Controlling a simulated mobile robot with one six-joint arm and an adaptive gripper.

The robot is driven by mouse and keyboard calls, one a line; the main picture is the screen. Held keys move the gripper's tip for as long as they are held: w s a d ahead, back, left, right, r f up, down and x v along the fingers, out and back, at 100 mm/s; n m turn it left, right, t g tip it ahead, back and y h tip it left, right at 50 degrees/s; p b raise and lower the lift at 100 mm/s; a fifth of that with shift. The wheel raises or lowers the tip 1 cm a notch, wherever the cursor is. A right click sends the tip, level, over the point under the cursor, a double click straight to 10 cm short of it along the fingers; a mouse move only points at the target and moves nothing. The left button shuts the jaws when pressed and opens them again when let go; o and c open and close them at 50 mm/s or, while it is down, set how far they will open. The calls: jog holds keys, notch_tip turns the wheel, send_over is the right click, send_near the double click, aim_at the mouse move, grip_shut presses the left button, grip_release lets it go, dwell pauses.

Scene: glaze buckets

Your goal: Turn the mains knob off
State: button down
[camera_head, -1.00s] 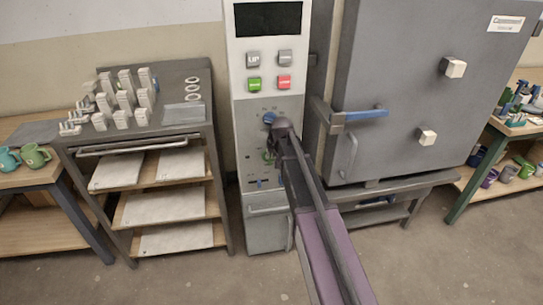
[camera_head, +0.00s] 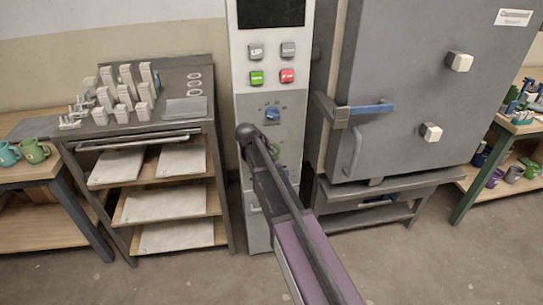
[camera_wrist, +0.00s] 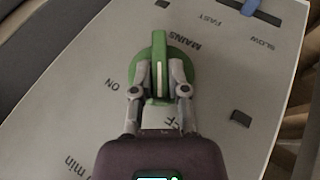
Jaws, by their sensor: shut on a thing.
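The green mains knob (camera_wrist: 159,48) is in the wrist view, on the grey control panel (camera_wrist: 72,115). My gripper (camera_wrist: 160,82) is shut on its raised grip, one finger on each side. The knob's white line runs upright in this view. The printed ON lies to its lower left, and OFF lies below it, partly covered by my gripper. The line's lower end points nearer to OFF than to ON. In the head view, my arm hides the gripper and most of the knob; a green bit (camera_head: 277,150) shows beside the arm.
A blue knob (camera_head: 272,114) sits higher on the control column. The kiln door (camera_head: 420,90) with its blue-gripped handle (camera_head: 371,108) stands close on the right. A rack (camera_head: 215,170) with shelves stands on the left. A blue slider (camera_wrist: 250,6) and a dark switch (camera_wrist: 241,118) are near the mains knob.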

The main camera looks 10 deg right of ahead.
jog(key=shift+s+a+f+h+b, duration=0.1)
jog(key=shift+f+h+b, duration=0.05)
jog(key=shift+h+b, duration=0.4)
jog(key=shift+a+f+h+b, duration=0.1)
jog(key=shift+h+b, duration=0.35)
jog(key=shift+h, duration=0.1)
jog(key=shift+r, duration=0.1)
jog(key=shift+n, duration=0.3)
jog(key=c, duration=0.6)
grip_release()
jog(key=shift+c, duration=0.2)
jog(key=shift+d+r+p, duration=0.1)
jog(key=shift+r+p, duration=0.05)
jog(key=shift+p, duration=0.4)
